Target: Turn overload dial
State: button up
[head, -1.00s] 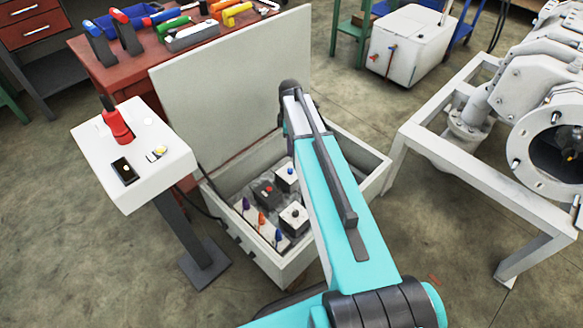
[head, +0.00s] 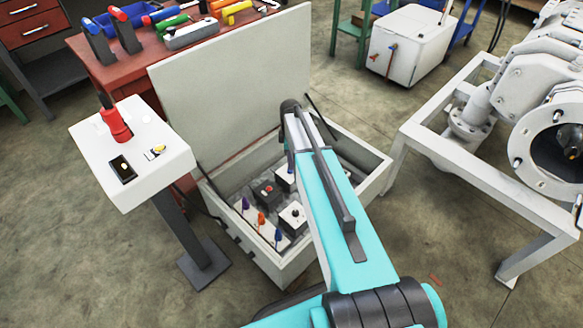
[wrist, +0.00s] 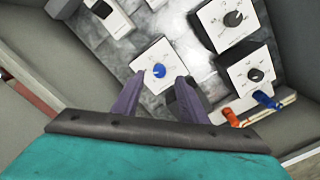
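The open grey electrical box (head: 228,225) holds several dial and switch units. In the wrist view, a white square unit with a blue dial (wrist: 159,70) lies just ahead of my gripper (wrist: 161,77). Its two purple fingers are apart, one toward each side of the blue dial, with nothing held. Whether they touch the dial I cannot tell. Two more white units carry dark dials, one at the top right (wrist: 233,18) and one below it (wrist: 255,74). I cannot read which is labelled overload. In the head view my arm and gripper cover much of the blue-dial unit.
Orange and blue levers (wrist: 265,100) stand near the right finger in the wrist view. The box's raised lid (head: 235,80) stands behind. A white pedestal (head: 140,165) with a red handle is at left. Box walls surround my gripper.

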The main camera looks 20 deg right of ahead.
jog(key=shift+f, duration=2.7)
jog(key=shift+c, duration=0.4)
grip_shut()
